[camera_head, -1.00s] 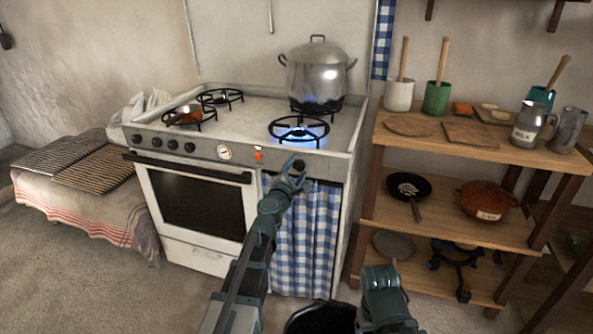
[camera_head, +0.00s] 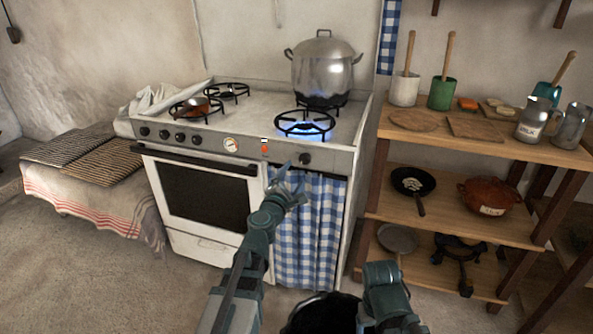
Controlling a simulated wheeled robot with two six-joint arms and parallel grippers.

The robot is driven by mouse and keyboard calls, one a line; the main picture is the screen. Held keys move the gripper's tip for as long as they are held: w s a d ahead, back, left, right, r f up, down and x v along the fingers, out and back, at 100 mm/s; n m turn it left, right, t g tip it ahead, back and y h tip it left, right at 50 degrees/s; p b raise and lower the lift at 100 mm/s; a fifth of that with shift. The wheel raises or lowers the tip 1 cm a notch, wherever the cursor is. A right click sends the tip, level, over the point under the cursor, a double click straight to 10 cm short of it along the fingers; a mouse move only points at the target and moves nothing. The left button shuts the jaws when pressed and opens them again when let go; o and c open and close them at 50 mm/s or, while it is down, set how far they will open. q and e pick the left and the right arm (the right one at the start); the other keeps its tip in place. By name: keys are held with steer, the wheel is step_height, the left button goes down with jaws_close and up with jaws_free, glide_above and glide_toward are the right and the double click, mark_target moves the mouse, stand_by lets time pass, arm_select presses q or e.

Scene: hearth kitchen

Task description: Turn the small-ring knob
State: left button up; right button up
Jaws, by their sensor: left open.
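The white stove (camera_head: 275,102) has a row of several dark knobs (camera_head: 180,138) at the left of its front panel and a single dark knob (camera_head: 304,158) at the right, beside an orange switch (camera_head: 264,148). I cannot read which knob is labelled for the small ring. My left gripper (camera_head: 297,178) is open and empty, just below and left of the right-hand knob, apart from it, in front of the checked curtain. A blue flame burns at the front right burner (camera_head: 305,124). My right arm shows at the bottom, but its gripper does not.
A lidded steel pot (camera_head: 324,72) stands on the back right burner, with blue flame beneath. A small brown pan (camera_head: 195,107) sits on the front left burner. A wooden shelf unit (camera_head: 470,226) with pans and jugs stands close on the right.

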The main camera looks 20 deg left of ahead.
arm_select(q)
steer(key=s, duration=0.5)
steer(key=shift+a, duration=0.15)
arm_select(e)
steer(key=shift+s+a, duration=0.15)
steer(key=shift+s, duration=0.35)
arm_select(q)
steer(key=s+d+f+m+g+h, duration=0.2)
steer(key=d+f+m+h, duration=0.15)
steer(key=d+m, duration=0.35)
steer(key=s+d+f+m+g+h, duration=0.1)
steer(key=d+f+m+g+h, duration=0.25)
steer(key=d, duration=0.55)
steer(key=s+d+f+m+g, duration=0.5)
steer(key=s+d+f+m, duration=0.15)
steer(key=m, duration=0.25)
steer(key=s+a+f+m+g+y, duration=0.3)
steer(key=s+f+m+g+y, duration=0.1)
steer(key=s, duration=0.3)
steer(key=s+a+f+m+g+y, duration=0.2)
steer(key=s+f+m+g+y, duration=0.25)
steer(key=s, duration=0.35)
step_height(320, 180, up, 31)
steer(key=p, duration=3.1)
steer(key=shift+s+a+r+t, duration=0.2)
steer(key=shift+a+t, duration=0.1)
steer(key=shift+t, duration=0.1)
arm_select(e)
step_height(320, 180, up, 31)
steer(key=shift+r, duration=0.15)
